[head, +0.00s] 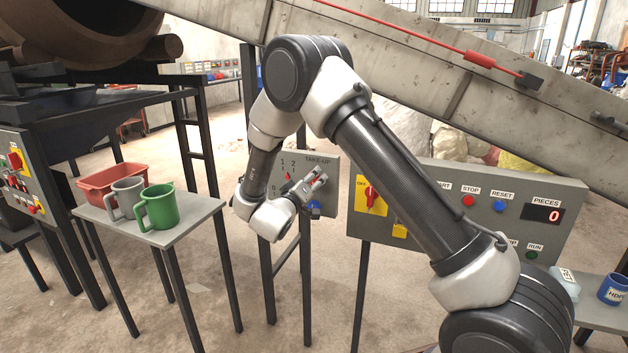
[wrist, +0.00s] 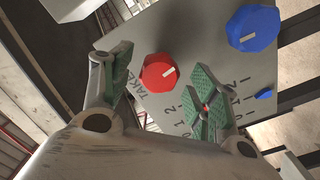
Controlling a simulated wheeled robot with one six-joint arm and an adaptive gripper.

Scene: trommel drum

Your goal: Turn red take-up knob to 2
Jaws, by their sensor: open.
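The red take-up knob (wrist: 158,72) shows in the wrist view on the grey TAKE-UP panel (wrist: 205,45). Its pale mark points right and slightly up in that picture. My gripper (wrist: 160,58) is open, with one finger on each side of the red knob; I cannot tell whether either touches it. A printed scale with 2, 1 and 0 (wrist: 171,113) lies below the knob, partly hidden by the right finger. A small red bit (wrist: 206,108) shows by that finger. In the head view my gripper (head: 317,182) is at the panel (head: 324,168), largely covering the knob.
A blue knob (wrist: 252,28) and a small blue pointer (wrist: 264,94) with its own scale are close on the right. A control box (head: 455,185) stands right of the panel. A table (head: 190,220) with mugs is at left. A sloping conveyor (head: 450,85) passes overhead.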

